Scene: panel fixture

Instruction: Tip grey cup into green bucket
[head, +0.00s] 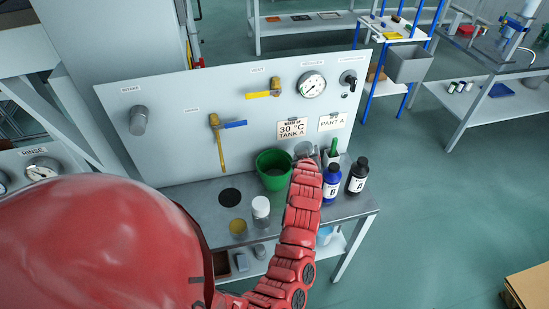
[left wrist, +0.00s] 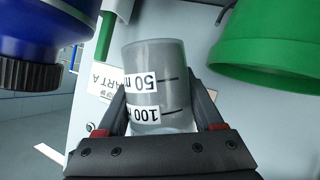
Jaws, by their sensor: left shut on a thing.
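The grey cup (left wrist: 153,80) is a translucent measuring cup with 50 and 100 marks. It is between the two fingers of my left gripper (left wrist: 158,115), which is shut on it. In the head view the grey cup (head: 303,149) shows only partly at the end of my red left arm, and the gripper (head: 305,160) is mostly hidden there. The green bucket (head: 272,177) stands open on the bench, just left of the cup. In the left wrist view the bucket (left wrist: 262,55) is at the upper right, apart from the cup. My right gripper is out of view.
A blue bottle (head: 332,188) and a dark bottle (head: 357,178) stand right of my arm. A green-and-white container (head: 332,152) is behind them. A white-capped jar (head: 261,209) stands at the bench front. The upright panel (head: 185,95) with valves and gauge rises behind.

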